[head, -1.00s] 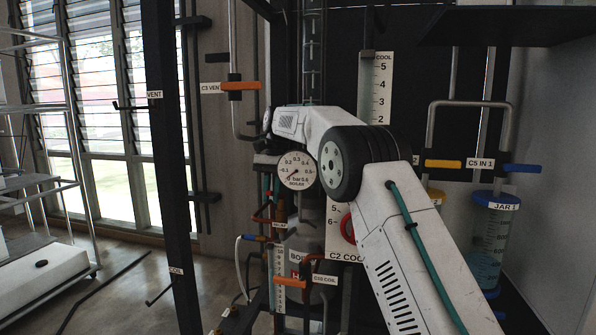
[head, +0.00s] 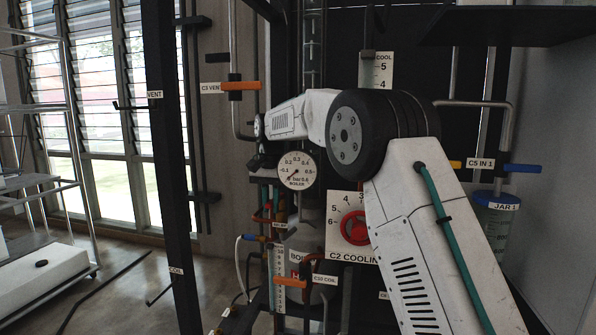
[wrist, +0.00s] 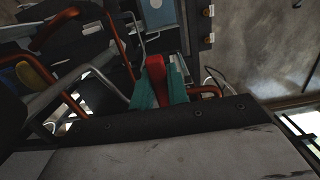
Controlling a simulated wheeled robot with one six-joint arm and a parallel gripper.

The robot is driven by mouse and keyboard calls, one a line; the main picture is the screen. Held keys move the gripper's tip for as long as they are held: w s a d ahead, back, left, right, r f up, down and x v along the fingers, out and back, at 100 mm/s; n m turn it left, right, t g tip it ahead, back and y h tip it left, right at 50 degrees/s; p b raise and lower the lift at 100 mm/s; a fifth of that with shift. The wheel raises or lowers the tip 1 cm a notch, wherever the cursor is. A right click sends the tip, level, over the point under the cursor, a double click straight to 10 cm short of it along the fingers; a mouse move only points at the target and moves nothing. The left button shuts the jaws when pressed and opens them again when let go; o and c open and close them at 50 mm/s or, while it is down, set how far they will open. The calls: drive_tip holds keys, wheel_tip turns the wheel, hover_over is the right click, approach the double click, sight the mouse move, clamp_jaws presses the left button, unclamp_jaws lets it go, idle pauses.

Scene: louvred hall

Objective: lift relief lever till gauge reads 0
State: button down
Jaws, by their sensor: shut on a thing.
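The boiler gauge (head: 297,169) is a round white dial in the middle of the head view. Its dark needle points to the lower left, near the low end of the scale; the exact reading is too small to tell. In the wrist view the red lever handle (wrist: 155,68) stands between the two teal fingers of my gripper (wrist: 159,92), which is shut on it. In the head view my wrist is just left of and above the gauge, and my fingers and the lever cannot be made out there.
The C2 cooling panel (head: 340,225) with its red knob (head: 355,228) stands right of the gauge, close to my arm. The orange C3 vent handle (head: 241,86) is at upper left. A dark post (head: 172,150) stands left. Jar 1 (head: 497,225) is at right.

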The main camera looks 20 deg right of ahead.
drive_tip(key=c, duration=1.7)
unclamp_jaws()
drive_tip(key=shift+f, duration=0.2)
drive_tip(key=o, duration=0.4)
drive_tip(key=shift+w, duration=0.1)
